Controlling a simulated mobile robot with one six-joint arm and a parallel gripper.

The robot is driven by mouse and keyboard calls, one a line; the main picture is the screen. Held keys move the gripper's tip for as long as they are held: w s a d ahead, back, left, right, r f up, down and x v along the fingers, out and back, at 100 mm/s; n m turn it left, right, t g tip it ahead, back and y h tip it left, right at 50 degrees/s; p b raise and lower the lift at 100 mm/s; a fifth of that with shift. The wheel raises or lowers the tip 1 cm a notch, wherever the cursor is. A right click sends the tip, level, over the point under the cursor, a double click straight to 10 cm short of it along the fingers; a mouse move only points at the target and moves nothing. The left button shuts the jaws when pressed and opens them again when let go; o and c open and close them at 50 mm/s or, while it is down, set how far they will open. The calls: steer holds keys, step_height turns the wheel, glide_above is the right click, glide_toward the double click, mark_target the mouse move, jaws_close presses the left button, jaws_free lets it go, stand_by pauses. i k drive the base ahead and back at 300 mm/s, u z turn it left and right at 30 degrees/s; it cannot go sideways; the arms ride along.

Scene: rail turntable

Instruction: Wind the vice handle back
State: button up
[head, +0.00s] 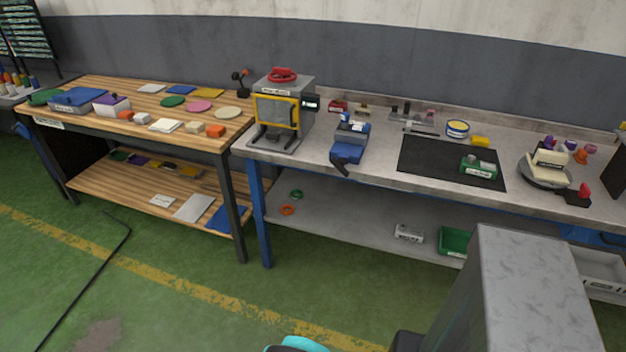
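A blue vice (349,147) sits at the front edge of the grey workbench (305,150), left of the black mat. A dark handle (341,169) shows at its front, hanging a little over the bench edge. The exact angle of the handle is too small to tell. My gripper is not in view. Only a cyan and dark piece, possibly part of my arm, shows at the bottom edge.
A grey machine with a yellow-framed door (277,112) stands left of the vice. A black mat (430,160) lies to its right. A wooden table (80,118) stands at left. Green floor (180,270) is open in front. A grey block (530,290) fills the lower right.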

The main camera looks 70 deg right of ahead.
mark_target(339, 164)
steer(key=z, duration=0.7)
steer(key=k, duration=0.1)
steer(key=u, duration=0.95)
steer(key=i, duration=0.75)
steer(key=z, duration=4.3)
steer(key=i, duration=0.1)
steer(key=u, duration=3.05)
